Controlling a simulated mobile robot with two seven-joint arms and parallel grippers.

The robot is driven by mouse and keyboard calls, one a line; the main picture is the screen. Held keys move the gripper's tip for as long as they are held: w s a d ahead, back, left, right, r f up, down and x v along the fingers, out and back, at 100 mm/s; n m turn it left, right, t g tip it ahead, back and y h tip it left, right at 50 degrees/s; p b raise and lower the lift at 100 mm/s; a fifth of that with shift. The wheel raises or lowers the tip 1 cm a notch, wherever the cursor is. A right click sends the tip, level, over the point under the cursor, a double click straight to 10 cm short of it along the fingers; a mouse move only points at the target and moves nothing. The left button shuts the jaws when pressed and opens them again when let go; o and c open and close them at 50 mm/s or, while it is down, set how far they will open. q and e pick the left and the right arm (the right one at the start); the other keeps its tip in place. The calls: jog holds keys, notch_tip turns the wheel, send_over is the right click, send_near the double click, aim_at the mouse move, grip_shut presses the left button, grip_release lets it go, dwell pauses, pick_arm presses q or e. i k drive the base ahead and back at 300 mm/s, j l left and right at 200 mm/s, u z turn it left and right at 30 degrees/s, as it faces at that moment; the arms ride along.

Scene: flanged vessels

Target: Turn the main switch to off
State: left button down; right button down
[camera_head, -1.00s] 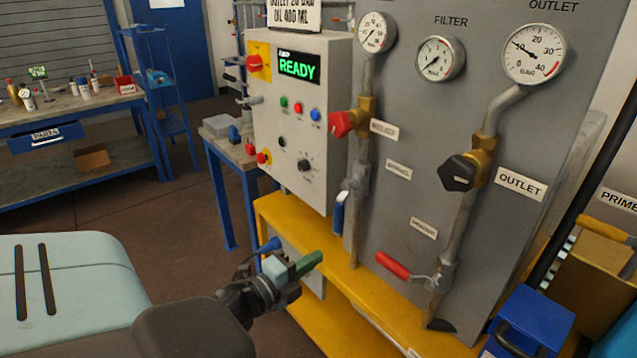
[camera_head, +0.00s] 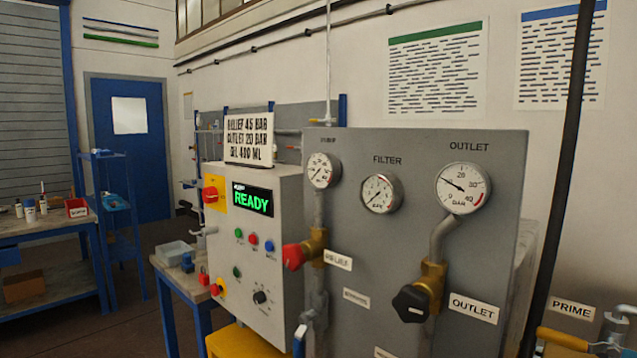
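The main switch (camera_head: 211,195) looks like a red rotary knob on a yellow plate, at the upper left of the grey control box (camera_head: 283,310). The exact angle of its handle is too small to tell. A display (camera_head: 252,199) beside it reads READY in green. Neither of my grippers is in view.
A grey panel (camera_head: 385,240) with gauges, a red valve knob (camera_head: 294,256) and a black valve knob (camera_head: 410,303) stands right of the box. A sign (camera_head: 248,138) sits on the box. A small table (camera_head: 178,279) stands left of it. A dark pole crosses the right side.

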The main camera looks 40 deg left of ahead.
aim_at(210, 195)
jog(key=u, duration=1.45)
